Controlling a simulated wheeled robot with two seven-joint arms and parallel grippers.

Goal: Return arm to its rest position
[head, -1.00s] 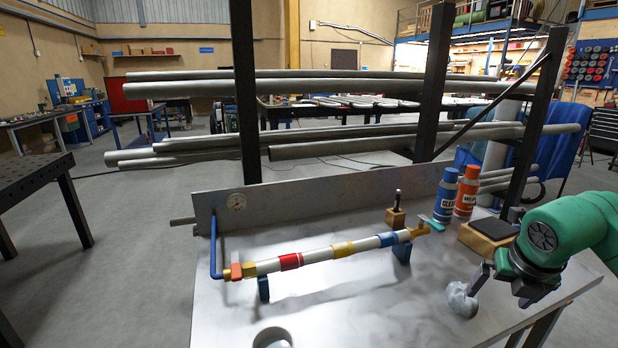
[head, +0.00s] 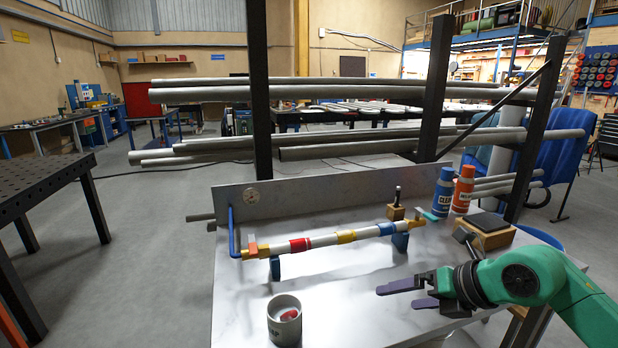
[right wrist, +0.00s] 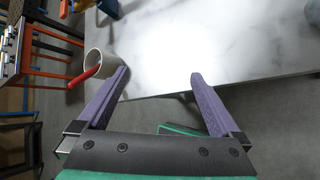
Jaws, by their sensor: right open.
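My right gripper (head: 397,296) is open, with purple fingers pointing left above the front right of the table (head: 345,300). Nothing is between its fingers. In the right wrist view the open fingers (right wrist: 159,73) are spread wide over the table's edge and the floor. The green right arm comes in from the right in the head view. My left arm and gripper are out of view.
A white mug (head: 284,334) with something red inside stands at the front left of the table. A striped pipe (head: 325,240) rests on blue supports. Blue (head: 444,195) and orange (head: 462,195) bottles stand behind, beside a wooden block (head: 487,237).

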